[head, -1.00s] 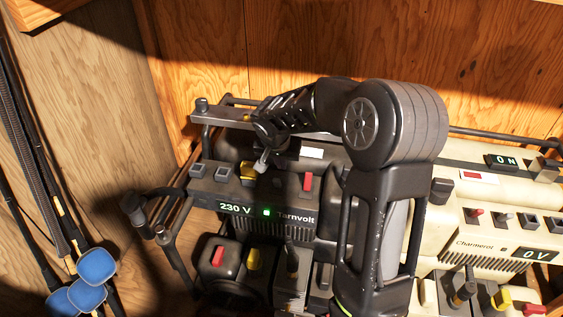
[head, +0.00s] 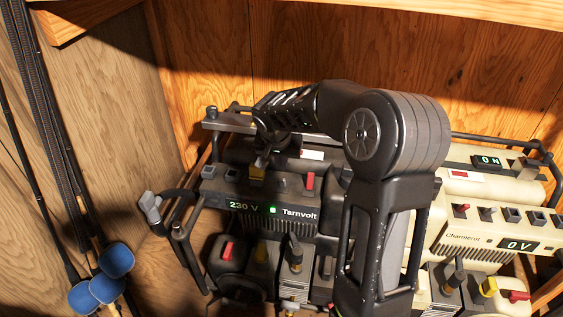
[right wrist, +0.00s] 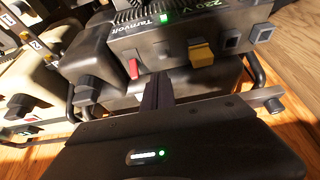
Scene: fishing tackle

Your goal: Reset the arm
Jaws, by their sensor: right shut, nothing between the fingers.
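The dark Tarnvolt power unit (head: 315,228) stands in the middle of the head view, with its display (head: 244,206) reading 230 V and a green light lit. My right arm reaches over it. My right gripper (head: 262,160) is shut and empty at the yellow switch (head: 257,173); I cannot tell from the head view whether they touch. In the right wrist view its closed fingers (right wrist: 158,92) point between the red switch (right wrist: 133,68) and the yellow switch, which also shows there (right wrist: 201,52). My left gripper is not in view.
A cream Charmerot unit (head: 485,232) stands at the right, its display (head: 519,244) reading 0 V. Metal frame bars surround the units. Rods with blue paddle-like ends (head: 116,261) lean at the left. Wooden walls (head: 215,60) close in the back and left.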

